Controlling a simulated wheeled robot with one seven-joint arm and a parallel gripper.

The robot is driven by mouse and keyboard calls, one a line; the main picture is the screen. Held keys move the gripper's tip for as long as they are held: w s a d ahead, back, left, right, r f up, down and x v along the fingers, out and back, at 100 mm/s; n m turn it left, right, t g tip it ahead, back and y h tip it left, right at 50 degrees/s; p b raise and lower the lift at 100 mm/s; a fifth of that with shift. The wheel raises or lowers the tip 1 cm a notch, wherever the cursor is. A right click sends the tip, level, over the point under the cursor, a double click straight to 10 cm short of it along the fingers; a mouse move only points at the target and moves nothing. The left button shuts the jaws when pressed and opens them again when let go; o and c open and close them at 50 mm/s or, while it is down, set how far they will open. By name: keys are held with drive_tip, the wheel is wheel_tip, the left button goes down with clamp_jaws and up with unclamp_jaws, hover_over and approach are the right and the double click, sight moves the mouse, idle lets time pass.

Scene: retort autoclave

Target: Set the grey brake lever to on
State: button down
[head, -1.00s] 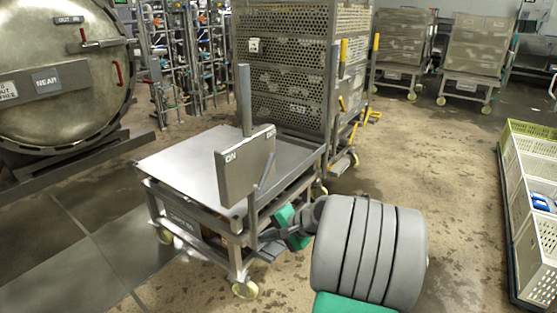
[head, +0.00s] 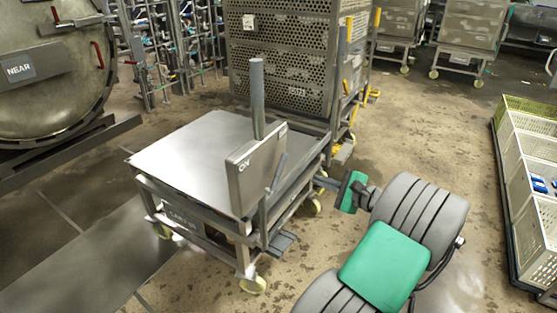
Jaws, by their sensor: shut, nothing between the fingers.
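The grey brake lever (head: 278,172) is a thin bar at the right side of an upright grey plate (head: 250,178) on the cart. The plate carries an ON label at its left and another label, too small to read surely, at its top right. The lever slants up to the right, towards that right label. My gripper (head: 322,183) is to the right of the lever and apart from it, beside the cart's right edge. It is shut and empty; its fingertips are small and partly unclear against the cart frame.
The cart (head: 190,150) has a flat bare top, a grey post (head: 257,97) and wheels. A tall perforated basket stack (head: 280,60) stands behind it. A round vessel door (head: 45,85) is at the left. Crates (head: 540,195) line the right; the floor between is open.

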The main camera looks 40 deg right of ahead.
sight(278, 175)
drive_tip(key=w+a+b, duration=0.3)
drive_tip(key=w, duration=0.6)
drive_tip(key=shift+a+r+b, duration=0.3)
